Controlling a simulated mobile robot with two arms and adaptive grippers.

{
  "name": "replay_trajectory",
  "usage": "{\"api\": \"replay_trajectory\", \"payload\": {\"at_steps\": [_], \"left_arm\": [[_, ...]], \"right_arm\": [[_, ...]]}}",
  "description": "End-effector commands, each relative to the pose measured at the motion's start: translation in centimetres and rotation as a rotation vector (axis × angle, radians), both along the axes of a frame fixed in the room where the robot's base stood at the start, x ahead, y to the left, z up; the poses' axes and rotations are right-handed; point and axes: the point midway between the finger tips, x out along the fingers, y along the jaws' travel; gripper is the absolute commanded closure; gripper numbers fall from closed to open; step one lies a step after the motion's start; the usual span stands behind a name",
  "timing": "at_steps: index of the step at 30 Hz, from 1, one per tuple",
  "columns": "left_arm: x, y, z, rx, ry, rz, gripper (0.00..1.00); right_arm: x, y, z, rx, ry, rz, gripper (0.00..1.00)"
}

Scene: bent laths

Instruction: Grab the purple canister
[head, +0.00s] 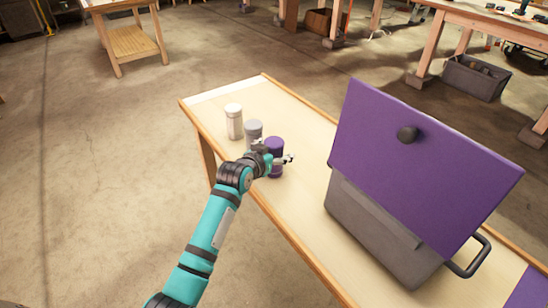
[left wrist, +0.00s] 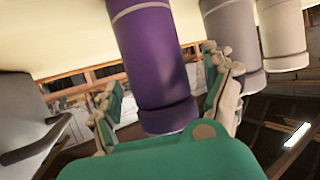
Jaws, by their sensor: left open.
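The purple canister (head: 274,143) stands upright on the light wooden table, at the near end of a row of three canisters. It also fills the middle of the left wrist view (left wrist: 157,55), which looks upside down. My left gripper (head: 276,155) is open at the canister, with its fingers (left wrist: 166,98) on either side of it. I cannot tell whether the fingers touch it. Part of the canister's side is hidden by the gripper in the head view. My right gripper is not in view.
A grey canister (head: 254,130) stands close behind the purple one, and a white canister (head: 234,121) stands farther back. A grey box (head: 376,225) with a raised purple lid (head: 425,165) stands to the right on the table (head: 290,104). Bare table lies between the canister and the box.

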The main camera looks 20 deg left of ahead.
Motion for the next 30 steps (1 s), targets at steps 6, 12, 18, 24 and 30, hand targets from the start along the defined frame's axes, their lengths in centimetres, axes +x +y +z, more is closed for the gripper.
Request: {"api": "replay_trajectory", "payload": {"at_steps": [6, 12, 18, 24, 30], "left_arm": [[-0.04, 0.01, -0.02, 0.0, 0.001, 0.0, 0.42], [-0.04, 0.01, -0.03, 0.0, 0.001, 0.0, 0.68], [-0.05, 0.02, -0.02, 0.0, 0.001, 0.0, 0.9], [-0.01, 0.02, 0.12, 0.0, -0.002, 0.001, 0.9], [0.03, 0.02, 0.92, -0.001, -0.004, 0.0, 0.9]], "right_arm": [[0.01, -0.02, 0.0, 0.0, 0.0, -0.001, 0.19], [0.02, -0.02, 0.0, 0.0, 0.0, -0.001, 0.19], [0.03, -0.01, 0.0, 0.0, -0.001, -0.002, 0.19], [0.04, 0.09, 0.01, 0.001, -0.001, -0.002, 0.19], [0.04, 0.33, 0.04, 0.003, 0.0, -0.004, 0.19]]}}
